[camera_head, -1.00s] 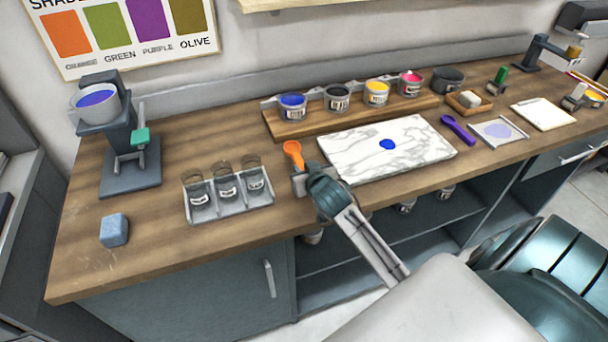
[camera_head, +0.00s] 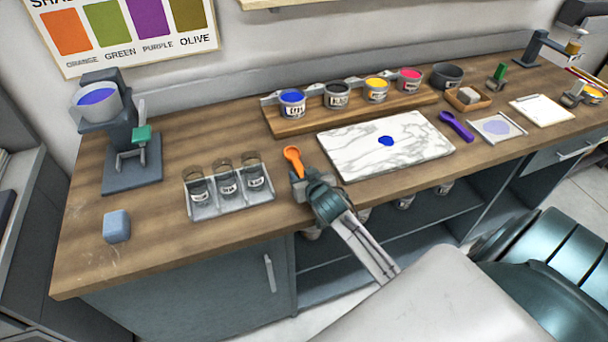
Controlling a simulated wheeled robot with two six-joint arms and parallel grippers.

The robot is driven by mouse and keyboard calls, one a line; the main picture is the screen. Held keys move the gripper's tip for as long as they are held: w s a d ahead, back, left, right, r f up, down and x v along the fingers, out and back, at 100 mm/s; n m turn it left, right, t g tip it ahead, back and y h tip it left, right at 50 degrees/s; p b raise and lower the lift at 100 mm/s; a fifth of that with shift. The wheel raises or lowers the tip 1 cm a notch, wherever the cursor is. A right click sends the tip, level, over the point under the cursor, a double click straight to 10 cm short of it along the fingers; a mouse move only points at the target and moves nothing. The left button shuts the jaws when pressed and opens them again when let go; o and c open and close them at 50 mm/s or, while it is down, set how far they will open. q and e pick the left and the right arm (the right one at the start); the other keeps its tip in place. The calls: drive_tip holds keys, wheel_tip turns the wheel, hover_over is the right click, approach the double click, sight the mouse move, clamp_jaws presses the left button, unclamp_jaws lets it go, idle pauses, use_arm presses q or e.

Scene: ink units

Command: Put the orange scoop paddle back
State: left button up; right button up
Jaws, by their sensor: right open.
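The orange scoop paddle (camera_head: 294,160) is at the front of the wooden counter, between the jar rack and the marble slab. Its round bowl points away from me, and its handle runs down toward my right gripper. My right gripper (camera_head: 301,187) is open at the handle's near end. The gripper hides that end, so I cannot tell whether the jaws touch it. A purple scoop paddle (camera_head: 457,126) lies right of the marble slab (camera_head: 415,152), which bears a blue dab of paint (camera_head: 385,141). My left gripper is not in view.
A rack of glass jars (camera_head: 228,194) stands just left of my right gripper. Ink tubs stand on a wooden riser (camera_head: 355,118) behind the slab. A blue block (camera_head: 116,226) and a stand with a blue-filled cup (camera_head: 97,101) are at left. The counter between stand and riser is bare.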

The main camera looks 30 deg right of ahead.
drive_tip(key=shift+r, duration=0.15)
drive_tip(key=shift+s, duration=0.25)
drive_tip(key=b+v, duration=0.2)
drive_tip(key=v, duration=0.9)
drive_tip(key=shift+s+a+r+b, duration=0.15)
drive_tip(key=shift+s+b, duration=0.1)
drive_tip(key=shift+b, duration=0.05)
